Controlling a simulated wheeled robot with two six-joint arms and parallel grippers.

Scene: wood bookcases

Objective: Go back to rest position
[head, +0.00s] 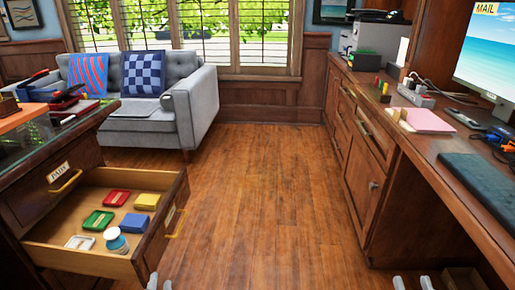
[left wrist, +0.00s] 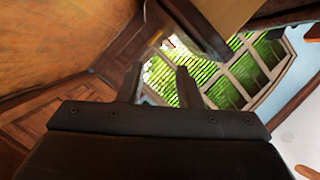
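My left gripper (head: 159,283) shows only its fingertips at the bottom edge of the head view, right of the open drawer's front corner. In the left wrist view my left gripper (left wrist: 158,85) has its two dark fingers apart with nothing between them. My right gripper (head: 412,284) shows two fingertips at the bottom edge of the head view, spread apart over the floor, with nothing seen between them. The rest of both arms is out of the head view.
An open wooden drawer (head: 107,262) at left holds red, yellow, green, blue and white small boxes and a round white-and-blue item (head: 116,241). A desk (head: 440,150) with a monitor stands at right. A grey sofa (head: 140,125) is behind. The middle floor (head: 260,190) is clear.

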